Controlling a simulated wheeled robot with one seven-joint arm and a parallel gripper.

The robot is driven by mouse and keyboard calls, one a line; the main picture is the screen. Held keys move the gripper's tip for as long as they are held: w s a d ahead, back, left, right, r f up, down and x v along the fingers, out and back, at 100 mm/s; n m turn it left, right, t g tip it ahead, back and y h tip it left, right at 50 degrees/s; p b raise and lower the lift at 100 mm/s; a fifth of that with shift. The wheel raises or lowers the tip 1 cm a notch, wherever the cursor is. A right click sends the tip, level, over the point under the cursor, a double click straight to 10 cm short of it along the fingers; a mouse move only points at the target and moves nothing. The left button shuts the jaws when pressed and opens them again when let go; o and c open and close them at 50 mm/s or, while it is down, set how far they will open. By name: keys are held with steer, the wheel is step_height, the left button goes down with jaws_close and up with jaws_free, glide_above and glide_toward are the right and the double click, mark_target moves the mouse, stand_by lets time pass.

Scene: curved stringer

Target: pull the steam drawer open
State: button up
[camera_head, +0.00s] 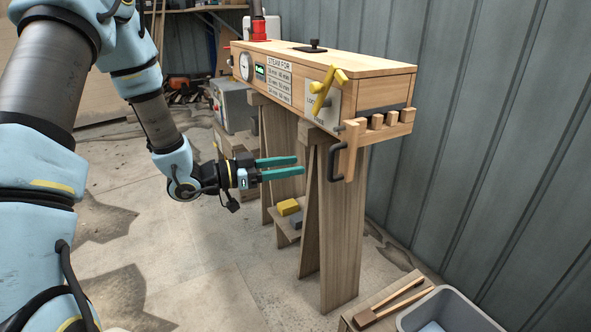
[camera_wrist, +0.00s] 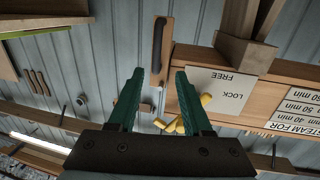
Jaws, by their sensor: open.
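The steam drawer (camera_head: 372,131) sits at the right end of the wooden steam box (camera_head: 350,65); its end piece carries several wooden pegs. A dark bar handle (camera_head: 335,162) hangs on a wooden upright below the end. The wrist view shows the handle (camera_wrist: 158,45) ahead of my fingertips, roughly centred between them. My gripper (camera_head: 300,166) has green fingers, open and empty, left of the handle and apart from it. A yellow lever (camera_head: 323,92) stands tilted over a LOCK/FREE plate (camera_wrist: 220,88); I cannot tell which setting it marks.
Wooden trestle legs (camera_head: 340,220) stand under the box, close to my gripper. A low shelf holds a yellow block (camera_head: 288,207). A grey bin (camera_head: 450,312) and wooden tongs (camera_head: 392,302) sit at lower right. The floor left of the trestles is open.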

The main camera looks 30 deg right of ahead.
mark_target(329, 178)
steer(key=x, duration=0.3)
steer(key=p+x, duration=0.1)
steer(key=x, duration=0.6)
steer(key=shift+s+d+r+p, duration=0.2)
steer(key=shift+s+p, duration=0.1)
steer(key=shift+p, duration=0.05)
jaws_close()
stand_by(1.1)
